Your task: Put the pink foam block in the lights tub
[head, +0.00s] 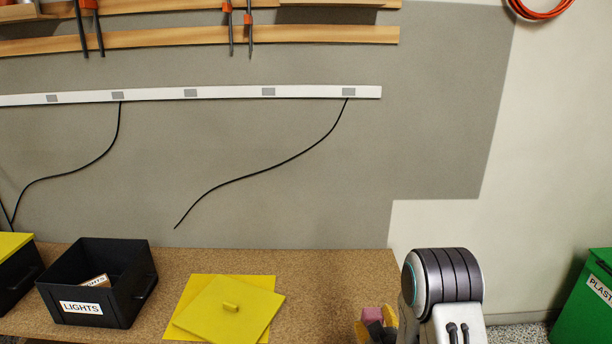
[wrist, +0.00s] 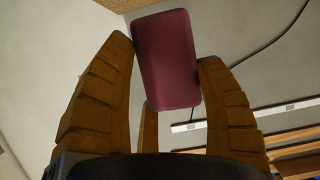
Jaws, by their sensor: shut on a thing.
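The pink foam block (wrist: 166,60) is between the fingers of my gripper (wrist: 168,55) in the wrist view, and the fingers are shut on it. In the head view the block (head: 372,314) shows small at the bottom, with my gripper (head: 377,325) around it, partly hidden by my arm. The lights tub (head: 82,308) is a black open box with a white LIGHTS label on the bench at the left. It has a small brown labelled item (head: 97,281) inside. My gripper is well to the right of the tub.
A black box with a yellow top (head: 14,243) stands left of the tub. A green bin (head: 590,300) is at the far right. Cables hang on the wall.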

